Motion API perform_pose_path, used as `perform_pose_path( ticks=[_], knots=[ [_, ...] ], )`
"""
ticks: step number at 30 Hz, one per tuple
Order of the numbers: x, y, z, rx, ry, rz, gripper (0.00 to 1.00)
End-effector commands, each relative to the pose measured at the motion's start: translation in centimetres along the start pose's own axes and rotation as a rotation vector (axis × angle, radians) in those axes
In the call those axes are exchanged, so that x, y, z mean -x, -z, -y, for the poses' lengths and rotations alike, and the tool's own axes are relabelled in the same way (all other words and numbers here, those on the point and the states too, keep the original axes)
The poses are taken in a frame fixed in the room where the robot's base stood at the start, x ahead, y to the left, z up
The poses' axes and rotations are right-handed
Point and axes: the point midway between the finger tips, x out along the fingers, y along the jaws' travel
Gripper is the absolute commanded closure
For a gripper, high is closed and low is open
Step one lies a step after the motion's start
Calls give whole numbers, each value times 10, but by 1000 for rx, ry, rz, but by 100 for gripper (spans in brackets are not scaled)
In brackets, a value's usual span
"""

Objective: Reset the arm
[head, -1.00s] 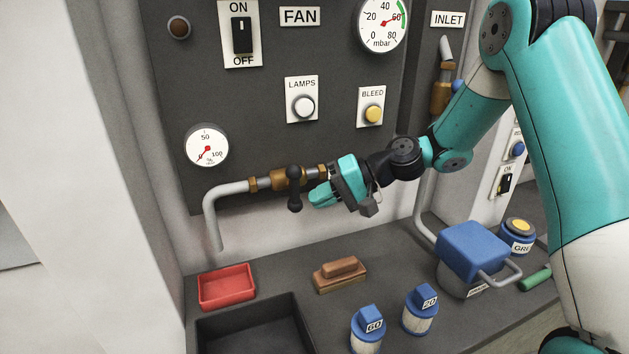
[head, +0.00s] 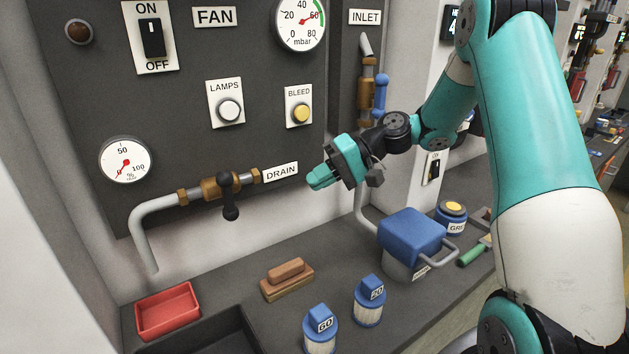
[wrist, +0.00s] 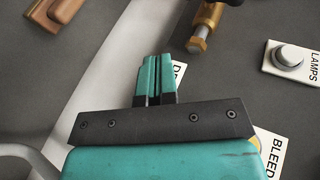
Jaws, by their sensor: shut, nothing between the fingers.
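My gripper (head: 318,183) is shut and empty. In the head view it hangs in the air in front of the dark panel, just right of the DRAIN label (head: 281,173), with its fingers pointing left. In the wrist view the two teal fingers (wrist: 155,78) lie side by side and partly cover the DRAIN label. My arm reaches in from the right. The brass drain valve (head: 222,187), with its black handle hanging down, is left of the gripper and apart from it.
Below on the bench are a brown block (head: 287,280), a red tray (head: 168,311), two jars marked 60 (head: 320,330) and 20 (head: 369,300), and a blue-lidded canister (head: 412,237). The BLEED button (head: 301,113) is on the panel above the gripper. Air in front of the panel is free.

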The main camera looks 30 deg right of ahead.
Motion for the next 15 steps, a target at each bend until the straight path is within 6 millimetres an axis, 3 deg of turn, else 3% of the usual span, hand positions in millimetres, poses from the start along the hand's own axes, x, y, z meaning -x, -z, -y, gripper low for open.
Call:
perform_pose_path(
  ticks=[10, 13, 15],
  knots=[
    [-3, -2, 4, 8, -7, 8, 100],
    [-17, -14, 22, 50, -53, 49, 100],
    [-32, -33, 44, 107, -115, 100, 100]
  ],
)
